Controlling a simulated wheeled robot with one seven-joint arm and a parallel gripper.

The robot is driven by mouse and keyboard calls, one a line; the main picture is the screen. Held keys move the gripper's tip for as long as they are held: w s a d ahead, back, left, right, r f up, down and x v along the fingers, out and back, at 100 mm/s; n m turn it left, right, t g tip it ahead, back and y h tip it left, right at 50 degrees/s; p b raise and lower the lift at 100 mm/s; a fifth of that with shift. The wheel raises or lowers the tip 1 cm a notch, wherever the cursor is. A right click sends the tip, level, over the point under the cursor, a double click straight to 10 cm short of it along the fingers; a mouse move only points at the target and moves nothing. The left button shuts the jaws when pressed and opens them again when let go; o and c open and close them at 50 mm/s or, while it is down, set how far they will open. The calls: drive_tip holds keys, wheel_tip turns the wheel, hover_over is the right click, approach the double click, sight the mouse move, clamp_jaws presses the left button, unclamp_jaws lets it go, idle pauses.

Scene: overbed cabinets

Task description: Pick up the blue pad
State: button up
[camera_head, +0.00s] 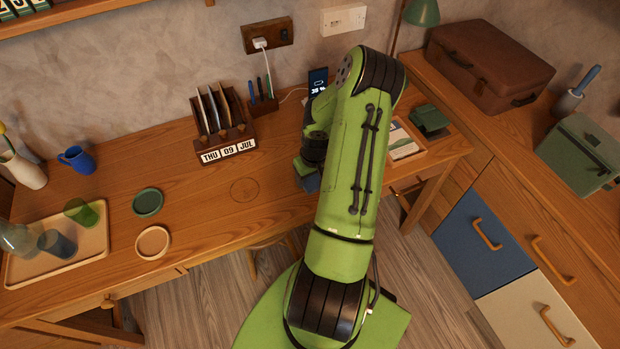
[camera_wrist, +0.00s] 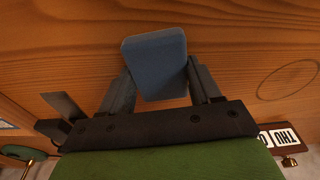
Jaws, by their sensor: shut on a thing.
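The blue pad (camera_wrist: 156,62) is a flat rounded square between the two fingers of my gripper (camera_wrist: 160,88) in the wrist view. The fingers are shut on it from either side. In the head view my arm hides most of the gripper, and a small part of the blue pad (camera_head: 312,183) shows at the arm's left edge, over the desk. I cannot tell whether the pad touches the desk top or is just above it.
The wooden desk (camera_head: 200,200) has free room in the middle. A calendar rack (camera_head: 228,150) stands at the back, left of my arm. A wooden tray (camera_head: 412,150) lies to the right. A green coaster (camera_head: 148,202), a pinkish coaster (camera_head: 153,242) and a tray with glasses (camera_head: 95,250) are on the left.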

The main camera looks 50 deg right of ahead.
sight(310, 178)
drive_tip(key=shift+r+p, duration=0.4)
drive_tip(key=shift+p, duration=0.05)
wheel_tip(310, 178, up, 10)
drive_tip(key=p, duration=0.1)
drive_tip(key=shift+f+p, duration=0.15)
drive_tip(key=shift+p, duration=0.15)
